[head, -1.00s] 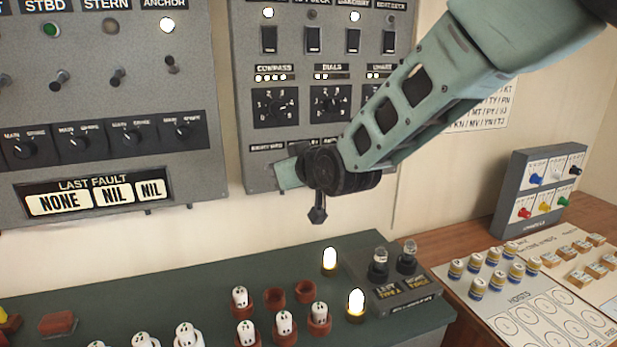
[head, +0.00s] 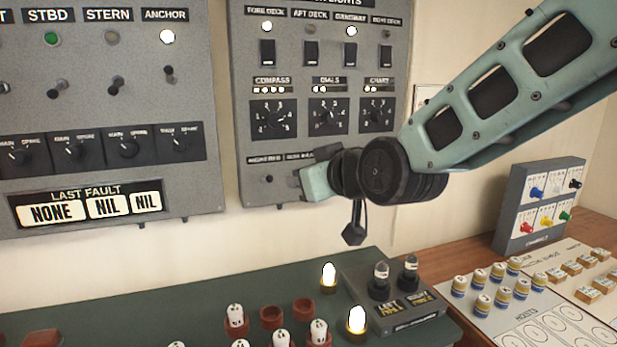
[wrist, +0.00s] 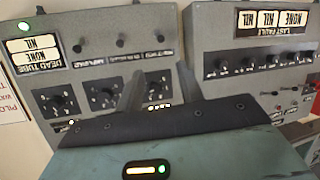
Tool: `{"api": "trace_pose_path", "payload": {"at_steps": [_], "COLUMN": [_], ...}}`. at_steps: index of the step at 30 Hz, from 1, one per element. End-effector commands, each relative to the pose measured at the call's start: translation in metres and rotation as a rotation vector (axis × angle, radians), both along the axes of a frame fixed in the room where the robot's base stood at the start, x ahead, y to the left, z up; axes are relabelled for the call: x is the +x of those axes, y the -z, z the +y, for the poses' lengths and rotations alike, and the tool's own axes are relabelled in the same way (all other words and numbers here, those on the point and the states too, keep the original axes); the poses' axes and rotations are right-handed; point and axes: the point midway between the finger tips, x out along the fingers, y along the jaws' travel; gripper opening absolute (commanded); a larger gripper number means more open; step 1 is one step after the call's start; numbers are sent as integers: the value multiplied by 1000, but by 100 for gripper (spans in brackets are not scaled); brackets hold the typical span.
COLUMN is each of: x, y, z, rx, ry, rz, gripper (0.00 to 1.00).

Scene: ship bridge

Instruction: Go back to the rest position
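My gripper (head: 318,182) is at the end of my teal arm, which reaches in from the upper right in the head view. It is in front of the lower part of the grey lights panel (head: 318,100), above the dark green console (head: 200,290). A dark part of my arm's end hangs down beside it. In the wrist view the teal hand (wrist: 100,155) with its dark edge fills the bottom, and the panels appear upside down. I see nothing held.
The fault panel (head: 100,100) is on the wall at left. The console carries two lit lamps (head: 328,275), white pegs (head: 235,316) and red rings (head: 272,316). At right are a board of blue-and-yellow pieces (head: 480,305) and a grey switch box (head: 540,205). Air above the console is clear.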

Motion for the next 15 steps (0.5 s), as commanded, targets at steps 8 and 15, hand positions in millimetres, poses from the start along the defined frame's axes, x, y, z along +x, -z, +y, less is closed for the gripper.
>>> {"api": "trace_pose_path", "payload": {"at_steps": [8, 15], "x": [-57, -193], "y": [51, 132], "z": [-10, -62], "rx": [-88, -341], "ry": [-51, -96], "rz": [255, 738], "gripper": [37, 37]}}
